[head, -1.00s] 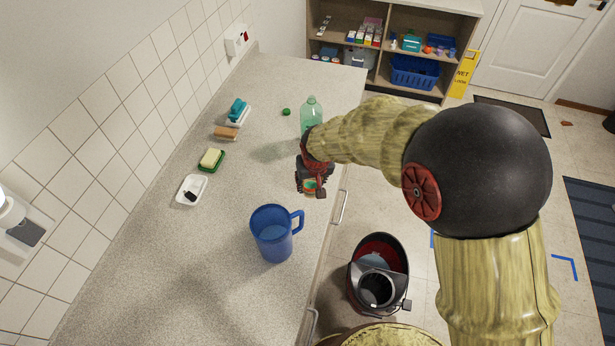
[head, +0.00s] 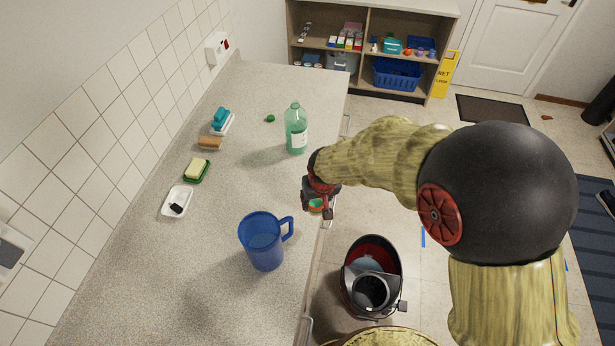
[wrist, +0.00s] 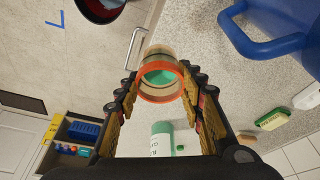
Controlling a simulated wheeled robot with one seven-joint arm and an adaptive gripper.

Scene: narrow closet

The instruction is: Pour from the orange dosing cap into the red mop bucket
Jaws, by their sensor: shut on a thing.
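My gripper (head: 321,191) is shut on the orange dosing cap (head: 316,207), near the counter's right edge in the head view. In the wrist view the cap (wrist: 161,96) sits between the fingers, its orange rim showing and green inside it. The red mop bucket (head: 374,246) stands on the floor, lower right of the gripper in the head view. It has a red inside and a grey and black wringer (head: 371,291) over part of its opening. Part of the bucket also shows at the top left of the wrist view (wrist: 92,10).
A blue jug (head: 264,245) stands on the counter left of the gripper. A green bottle (head: 296,132) stands behind it, with a small green cap (head: 270,118) nearby.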

